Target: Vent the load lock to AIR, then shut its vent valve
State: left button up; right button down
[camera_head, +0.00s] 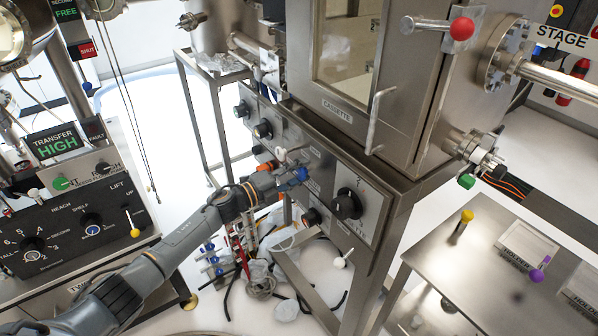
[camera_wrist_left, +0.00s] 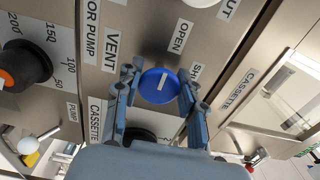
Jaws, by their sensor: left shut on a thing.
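The load lock's vent knob (camera_wrist_left: 158,86) is round and blue with a white line, next to VENT, OPEN and partly hidden SHUT labels. The line points roughly up toward OPEN in the left wrist view. My left gripper (camera_wrist_left: 159,92) has one finger on each side of the knob and is shut on it. In the head view the blue knob (camera_head: 302,174) shows at the tip of my left gripper (camera_head: 293,178), on the sloping panel below the chamber door marked CASSETTE (camera_head: 337,110). My right gripper is not in view.
A black selector knob (camera_head: 346,204) sits right of the vent knob. A black dial with an orange centre (camera_wrist_left: 22,66) is on the panel's left in the wrist view. A console reading TRANSFER HIGH (camera_head: 55,142) stands left. A steel table (camera_head: 480,270) with holders stands right.

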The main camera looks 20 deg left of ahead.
pick_arm(q)
jog(key=o, duration=1.2)
jog(key=shift+a, duration=0.1)
jog(key=v, duration=1.2)
jog(key=shift+f, duration=0.15)
